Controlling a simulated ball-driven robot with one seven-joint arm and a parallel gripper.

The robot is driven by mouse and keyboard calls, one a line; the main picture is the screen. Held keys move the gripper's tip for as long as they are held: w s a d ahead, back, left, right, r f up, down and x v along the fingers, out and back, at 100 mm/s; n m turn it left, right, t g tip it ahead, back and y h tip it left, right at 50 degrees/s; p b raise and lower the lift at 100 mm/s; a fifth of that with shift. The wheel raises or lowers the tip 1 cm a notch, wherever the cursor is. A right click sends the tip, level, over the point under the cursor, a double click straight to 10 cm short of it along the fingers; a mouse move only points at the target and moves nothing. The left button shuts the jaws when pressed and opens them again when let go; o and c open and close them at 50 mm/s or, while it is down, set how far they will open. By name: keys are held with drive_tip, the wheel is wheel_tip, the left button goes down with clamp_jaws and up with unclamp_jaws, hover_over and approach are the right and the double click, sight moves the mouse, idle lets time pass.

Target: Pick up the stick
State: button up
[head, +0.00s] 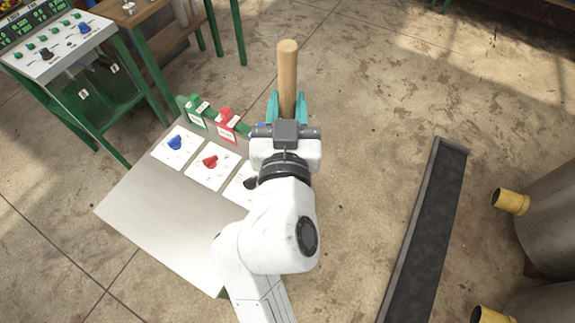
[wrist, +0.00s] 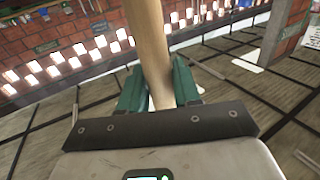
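The stick (head: 287,70) is a plain light-brown wooden rod. In the head view it reaches up and away from my gripper (head: 287,100), past the far edge of the grey panel table. My teal fingers lie along both its sides with no clear gap, so the gripper looks shut on it. The wrist view shows the stick (wrist: 150,45) running between the two dark green finger pads (wrist: 159,88) and out of the top of the frame. Its lower end is hidden by my gripper.
The panel table (head: 160,215) with blue and red knobs (head: 210,161) is under and left of my arm. A control desk (head: 60,50) stands at upper left. A long dark trough (head: 428,230) and metal drums (head: 550,215) with yellow spouts are right. Concrete floor (head: 390,110) ahead is clear.

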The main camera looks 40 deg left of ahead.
clamp_jaws()
drive_tip(key=shift+r, duration=0.1)
idle(0.3)
wheel_tip(320, 180, up, 18)
hover_over(287, 45)
idle(0.7)
